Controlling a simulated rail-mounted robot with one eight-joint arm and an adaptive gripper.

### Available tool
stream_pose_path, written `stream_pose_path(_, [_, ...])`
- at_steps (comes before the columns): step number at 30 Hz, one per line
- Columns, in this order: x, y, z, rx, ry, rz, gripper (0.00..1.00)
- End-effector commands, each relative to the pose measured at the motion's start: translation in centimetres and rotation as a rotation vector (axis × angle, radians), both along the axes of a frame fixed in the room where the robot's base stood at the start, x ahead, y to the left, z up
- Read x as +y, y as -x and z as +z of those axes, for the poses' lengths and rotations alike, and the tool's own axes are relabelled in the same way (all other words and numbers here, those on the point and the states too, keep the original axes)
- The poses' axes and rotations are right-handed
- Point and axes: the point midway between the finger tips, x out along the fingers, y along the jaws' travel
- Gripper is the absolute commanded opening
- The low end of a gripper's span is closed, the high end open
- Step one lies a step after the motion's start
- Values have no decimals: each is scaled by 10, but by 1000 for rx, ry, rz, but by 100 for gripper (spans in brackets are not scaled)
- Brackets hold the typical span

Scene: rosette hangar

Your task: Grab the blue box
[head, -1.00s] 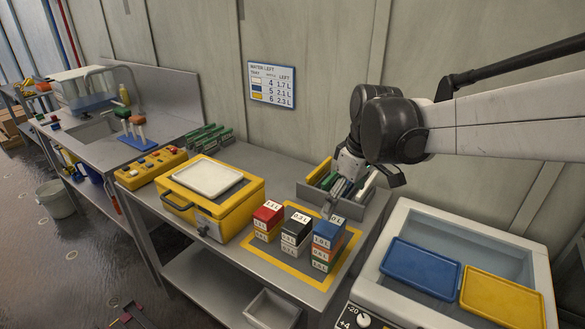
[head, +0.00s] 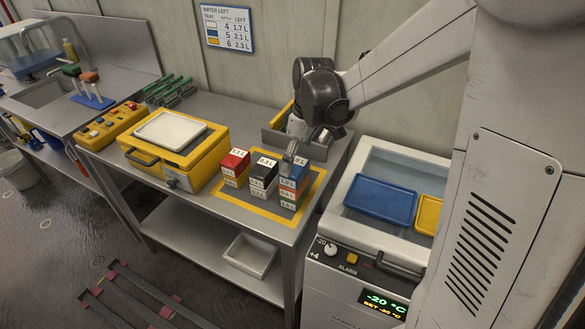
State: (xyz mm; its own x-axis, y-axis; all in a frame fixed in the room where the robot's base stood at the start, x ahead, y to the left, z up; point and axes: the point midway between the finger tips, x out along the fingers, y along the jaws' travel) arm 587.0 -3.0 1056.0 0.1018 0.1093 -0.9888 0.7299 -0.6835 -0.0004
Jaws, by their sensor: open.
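The blue box (head: 286,182) is the top box of the right-hand stack on the steel bench, with a white label on its front. Orange and green boxes (head: 288,198) are below it. My gripper (head: 291,158) points down right at the top of this stack, its fingers overlapping the blue box's upper face in the picture. It is open. The fingers are small and partly merge with the box, so I cannot tell whether they touch it or straddle it.
A black-topped stack (head: 262,178) and a red-topped stack (head: 235,166) stand close to the left. A yellow case (head: 197,163) is farther left. A freezer with a blue tray (head: 381,202) is at right.

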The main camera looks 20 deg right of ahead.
Motion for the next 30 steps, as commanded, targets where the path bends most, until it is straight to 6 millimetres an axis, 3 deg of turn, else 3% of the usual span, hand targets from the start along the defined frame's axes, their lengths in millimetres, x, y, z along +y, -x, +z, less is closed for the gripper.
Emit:
stream_pose_path(5, [0,-3,-8,0,0,0,94])
stream_pose_path(16, [2,-13,-47,0,0,0,94])
stream_pose_path(26, [3,-13,-53,0,0,0,94])
stream_pose_path(30, [3,-13,-52,0,0,0,76])
